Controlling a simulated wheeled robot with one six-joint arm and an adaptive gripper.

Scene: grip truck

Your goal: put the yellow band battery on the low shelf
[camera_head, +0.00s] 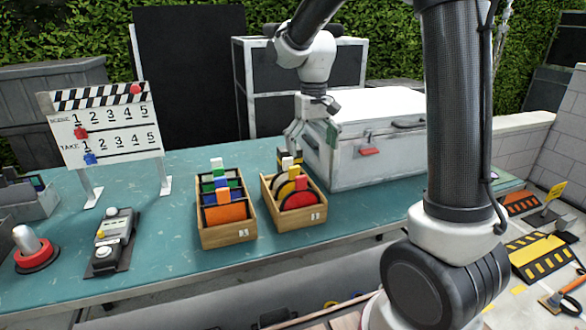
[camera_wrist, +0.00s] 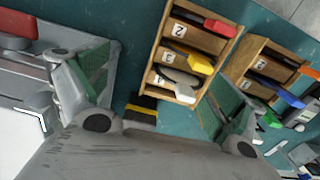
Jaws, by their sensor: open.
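A black block with a yellow band, apparently the yellow band battery (camera_wrist: 141,108), lies on the teal table between my gripper's fingers in the wrist view. In the head view only a small dark and yellow part of it (camera_head: 281,155) shows behind the right wooden tray, partly hidden by the tray and my gripper. My gripper (camera_head: 309,143) is open and points down over the table beside the white case. In the wrist view the fingers of my gripper (camera_wrist: 163,108) stand apart with nothing held. A grey surface below the table's front edge (camera_head: 190,306) may be the low shelf.

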